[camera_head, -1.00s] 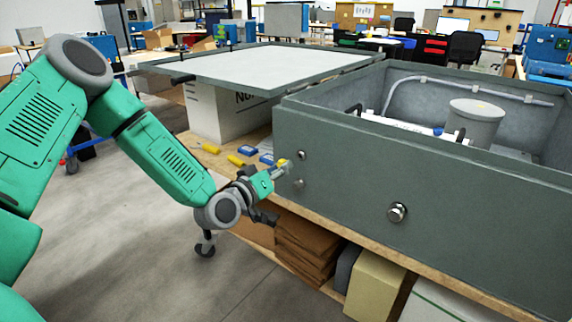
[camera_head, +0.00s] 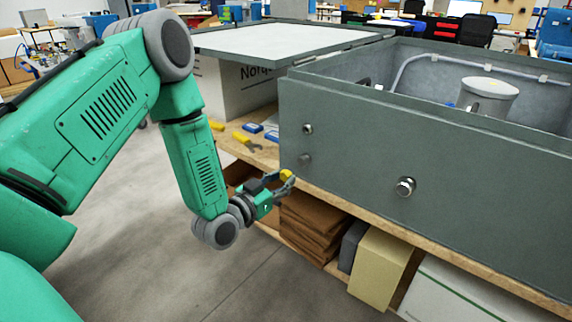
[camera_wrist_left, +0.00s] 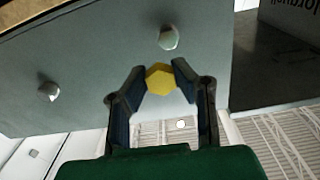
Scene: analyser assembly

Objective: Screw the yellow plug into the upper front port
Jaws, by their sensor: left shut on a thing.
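The yellow plug (camera_head: 287,175) is held at the tips of my left gripper (camera_head: 284,181), which is shut on it. In the head view they are left of and below the two ports at the left end of the grey box (camera_head: 360,165). The upper front port (camera_head: 308,129) is a small round metal fitting with nothing yellow in it. A lower port (camera_head: 305,158) sits just beneath it. In the left wrist view the plug's yellow hexagonal head (camera_wrist_left: 160,79) is between the fingers, apparently clear of the fitting (camera_wrist_left: 168,38). My right gripper is out of view.
A larger metal fitting (camera_head: 405,187) stands out farther right on the box front. Yellow tools (camera_head: 243,138) and blue items (camera_head: 254,128) lie on the wooden bench beyond. Brown cardboard (camera_head: 306,222) and cartons fill the shelf below. The floor at left is open.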

